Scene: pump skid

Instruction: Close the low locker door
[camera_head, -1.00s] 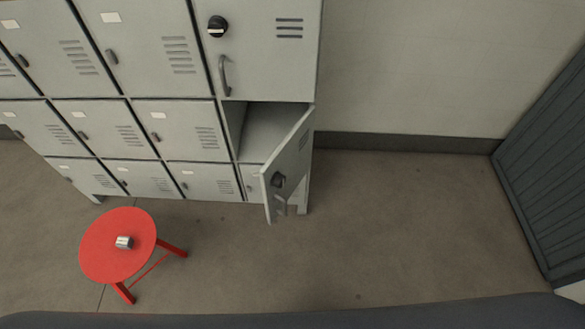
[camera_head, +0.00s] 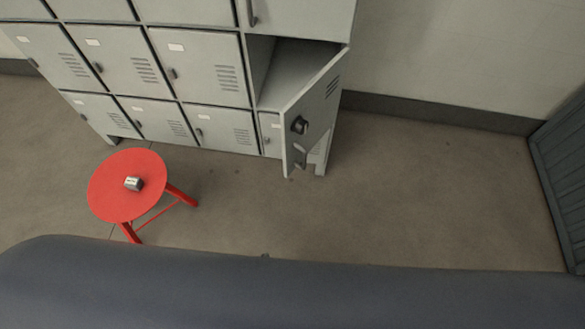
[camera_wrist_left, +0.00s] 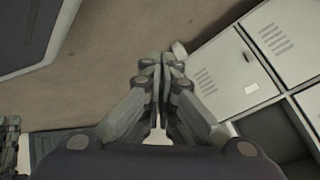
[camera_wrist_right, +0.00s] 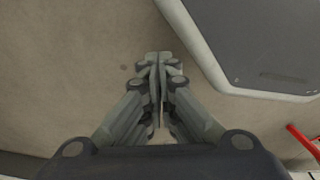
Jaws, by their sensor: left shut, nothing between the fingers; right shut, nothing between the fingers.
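The low locker door (camera_head: 312,112) stands open in the head view, swung out toward me from the right end of the locker bank. It carries a dark round knob and a handle (camera_head: 300,157). Its compartment (camera_head: 290,72) shows an empty-looking floor. My left gripper (camera_wrist_left: 161,62) is shut and empty in the left wrist view, with lockers to its right and floor below. My right gripper (camera_wrist_right: 158,62) is shut and empty over bare floor in the right wrist view. Neither gripper shows in the head view, and neither is seen touching the door.
A red round stool (camera_head: 112,190) with a small metallic object (camera_head: 133,183) on it stands in front of the lockers at left. The floor right of the open door is clear up to a dark slatted panel (camera_head: 562,165). A pale wall (camera_head: 450,60) is behind.

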